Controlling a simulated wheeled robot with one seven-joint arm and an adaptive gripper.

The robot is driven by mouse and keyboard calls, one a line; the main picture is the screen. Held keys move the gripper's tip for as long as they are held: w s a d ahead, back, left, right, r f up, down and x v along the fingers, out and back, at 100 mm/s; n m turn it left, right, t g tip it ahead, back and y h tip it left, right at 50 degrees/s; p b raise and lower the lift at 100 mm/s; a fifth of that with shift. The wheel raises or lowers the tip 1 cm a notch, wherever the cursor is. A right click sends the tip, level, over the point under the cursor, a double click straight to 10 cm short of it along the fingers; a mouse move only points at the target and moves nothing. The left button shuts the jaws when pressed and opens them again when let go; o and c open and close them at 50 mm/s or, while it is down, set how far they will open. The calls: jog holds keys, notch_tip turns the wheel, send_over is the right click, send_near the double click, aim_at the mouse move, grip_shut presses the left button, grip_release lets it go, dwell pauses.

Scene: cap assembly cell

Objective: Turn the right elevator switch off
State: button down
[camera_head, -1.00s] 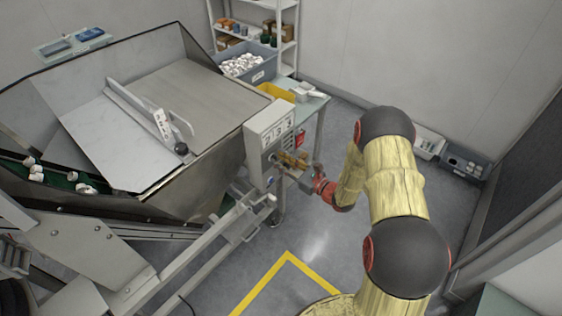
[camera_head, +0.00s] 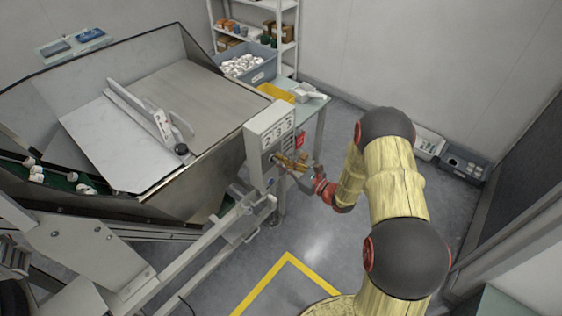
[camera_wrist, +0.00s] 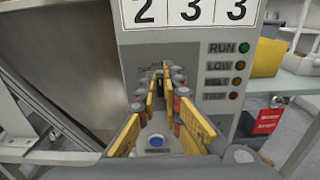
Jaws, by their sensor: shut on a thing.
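The grey control box (camera_head: 268,142) stands at the right side of the large metal hopper. Its front panel (camera_wrist: 195,60) fills the middle of the wrist view, with the number sign 2 3 3 above. My gripper (camera_head: 284,159) is at the front of this box. In the wrist view its yellow-padded fingers (camera_wrist: 161,74) reach to the panel and are closed on a small dark switch (camera_wrist: 158,81). The fingers hide most of the switch, so its position cannot be read. A blue round button (camera_wrist: 155,141) shows between the fingers, lower down.
Indicator lamps (camera_wrist: 240,65) labelled RUN, LOW and others run down the panel's right side. A red tag (camera_wrist: 266,121) hangs at right. The hopper (camera_head: 190,150) and its frame rails (camera_head: 215,245) lie left; a side table (camera_head: 312,105) is behind. Floor in front is clear.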

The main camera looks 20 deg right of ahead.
jog(key=shift+n, duration=0.4)
jog(key=shift+s+a+f+n+b, duration=0.15)
jog(key=shift+n+b, duration=0.55)
jog(key=shift+n, duration=0.65)
jog(key=shift+s+a+f+n+b, duration=0.15)
jog(key=shift+n+b, duration=0.6)
jog(key=shift+n, duration=0.65)
jog(key=shift+a+n+b, duration=0.15)
jog(key=shift+n+b, duration=0.55)
jog(key=shift+n, duration=0.65)
jog(key=c, duration=2.1)
grip_release()
jog(key=shift+o, duration=0.7)
